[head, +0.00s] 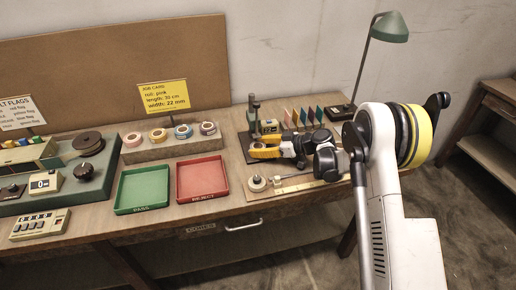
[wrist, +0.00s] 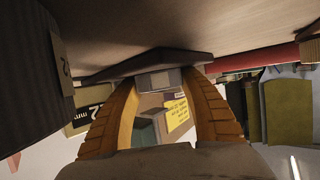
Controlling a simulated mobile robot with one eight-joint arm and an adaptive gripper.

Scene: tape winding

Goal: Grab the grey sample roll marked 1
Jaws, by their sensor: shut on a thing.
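My gripper (head: 262,147) is low over the right part of the bench, beside a small upright post stand (head: 254,112). In the wrist view its two yellow fingers (wrist: 159,84) close in on a small pale grey piece (wrist: 156,79) at their tips. A dark flat slab (wrist: 150,63) lies across just beyond the tips; whether it is joined to the grey piece I cannot tell. I read no mark 1 on the grey piece, and its full shape is hidden. In the head view the fingers hide what they hold.
Several coloured rolls stand in a rack (head: 146,154). A green tray (head: 142,189) and a red tray (head: 202,179) lie in front. A row of coloured flags (head: 302,117) and a green lamp (head: 390,28) are behind my gripper. A yellow job card (head: 163,96) stands at the back.

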